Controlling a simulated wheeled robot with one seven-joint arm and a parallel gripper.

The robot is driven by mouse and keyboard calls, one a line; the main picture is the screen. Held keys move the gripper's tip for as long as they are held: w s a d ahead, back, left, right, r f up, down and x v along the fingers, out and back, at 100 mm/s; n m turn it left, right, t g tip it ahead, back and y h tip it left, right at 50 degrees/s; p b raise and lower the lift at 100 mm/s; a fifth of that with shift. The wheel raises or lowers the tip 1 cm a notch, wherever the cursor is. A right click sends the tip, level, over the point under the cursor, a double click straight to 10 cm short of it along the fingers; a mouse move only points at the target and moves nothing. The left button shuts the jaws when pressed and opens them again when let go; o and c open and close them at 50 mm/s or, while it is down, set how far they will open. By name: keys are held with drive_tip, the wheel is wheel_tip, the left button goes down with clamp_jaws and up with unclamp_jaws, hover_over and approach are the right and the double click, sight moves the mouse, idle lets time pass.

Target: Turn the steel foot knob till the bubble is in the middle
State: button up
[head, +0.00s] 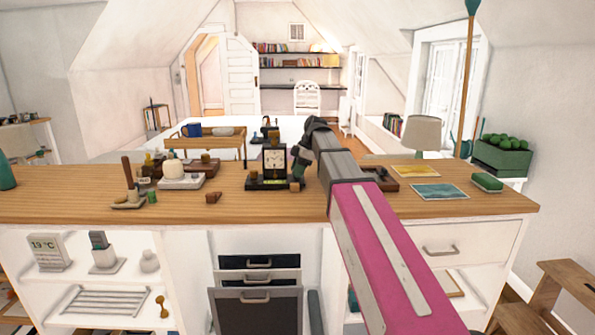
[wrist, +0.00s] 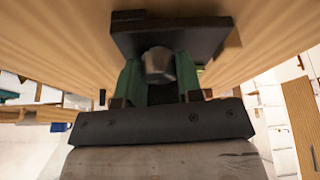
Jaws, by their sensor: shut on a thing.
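A black instrument with a pale square dial (head: 275,161) stands on a dark base (head: 262,184) on the wooden counter. My gripper (head: 298,165) is at the right side of this instrument, reached from the right by my arm. In the wrist view, the green fingers of my gripper (wrist: 159,78) stand on either side of the grey steel knob (wrist: 158,62) and are shut on it. The knob is at a dark plate (wrist: 170,36) over the wood. In the head view the knob is hidden or too small to tell. The bubble cannot be made out.
The counter (head: 110,204) holds a white jar on a tray (head: 182,182) and small wooden pieces left of the instrument. A small wooden block (head: 296,187) is close by its base.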

drive_tip(key=o, duration=0.9)
drive_tip(key=v, duration=1.1)
drive_tip(key=shift+a, duration=0.1)
